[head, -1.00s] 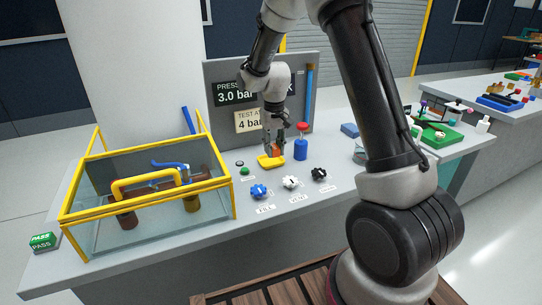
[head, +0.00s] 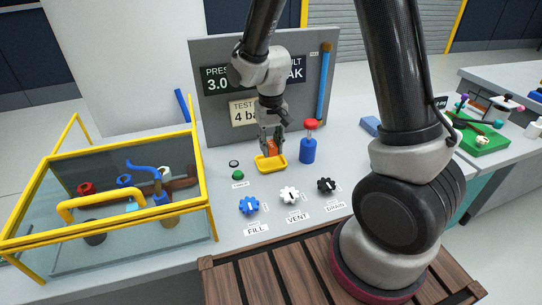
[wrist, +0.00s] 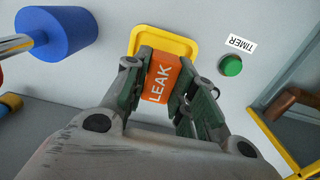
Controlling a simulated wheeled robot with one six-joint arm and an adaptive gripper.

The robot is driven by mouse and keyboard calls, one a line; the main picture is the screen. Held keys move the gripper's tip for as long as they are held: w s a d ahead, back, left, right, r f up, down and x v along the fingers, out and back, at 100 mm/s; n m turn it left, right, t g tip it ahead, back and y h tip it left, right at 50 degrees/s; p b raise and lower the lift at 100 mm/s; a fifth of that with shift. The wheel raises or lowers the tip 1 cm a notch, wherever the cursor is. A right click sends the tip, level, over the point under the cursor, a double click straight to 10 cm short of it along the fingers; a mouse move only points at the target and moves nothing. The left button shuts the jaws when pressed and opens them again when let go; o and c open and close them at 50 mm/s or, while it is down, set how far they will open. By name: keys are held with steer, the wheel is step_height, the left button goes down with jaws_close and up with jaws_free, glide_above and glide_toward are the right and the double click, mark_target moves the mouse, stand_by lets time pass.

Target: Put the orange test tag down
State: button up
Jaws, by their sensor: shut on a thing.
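The orange test tag (wrist: 163,80), with the word LEAK on it, is between the fingers of my gripper (wrist: 168,88) in the wrist view. In the head view the tag (head: 271,147) is upright and my gripper (head: 271,143) is shut on it from above. A yellow tray (head: 270,164) lies on the bench right under the tag, and its rim shows beyond the tag in the wrist view (wrist: 186,46). I cannot tell whether the tag touches the tray's floor.
A blue cylinder with a red top (head: 308,150) stands close to the tray's right. A green TIMER button (head: 238,175) is at its left. FILL (head: 249,206), VENT (head: 289,195) and DRAIN (head: 326,186) knobs are in front. A yellow-framed glass tank (head: 110,210) stands at the left.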

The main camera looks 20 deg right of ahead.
mark_target(271, 164)
steer(key=shift+f, duration=2.3)
steer(key=o, duration=0.7)
steer(key=shift+f, duration=0.1)
